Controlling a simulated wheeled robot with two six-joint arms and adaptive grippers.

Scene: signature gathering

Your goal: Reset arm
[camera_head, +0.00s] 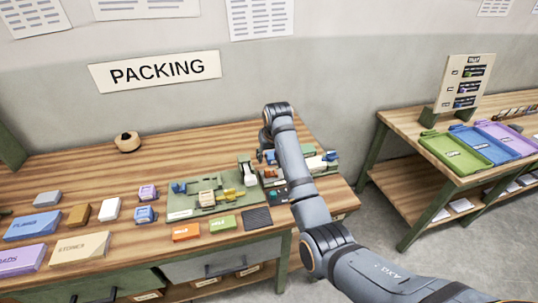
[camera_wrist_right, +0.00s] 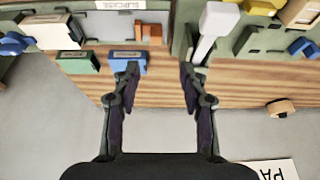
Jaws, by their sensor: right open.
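My right arm comes in from the lower right of the head view, over the wooden packing bench (camera_head: 95,175). Its gripper (camera_head: 266,152) hangs above the back of the bench, partly hidden by the wrist. In the right wrist view the gripper (camera_wrist_right: 159,75) is open, with two dark fingers spread apart and nothing between them but bare wood and grey wall. A blue block (camera_wrist_right: 126,62) and a green block (camera_wrist_right: 77,62) lie near the left finger. A white upright piece (camera_wrist_right: 213,28) stands near the right finger. My left gripper is not in view.
Green trays (camera_head: 208,211) with small colored parts sit below and beside the gripper. Labelled blocks, such as the blue one (camera_head: 33,226), lie at left. A tape roll (camera_head: 127,142) lies at the back. A second table (camera_head: 405,122) with colored trays stands right, across a floor gap.

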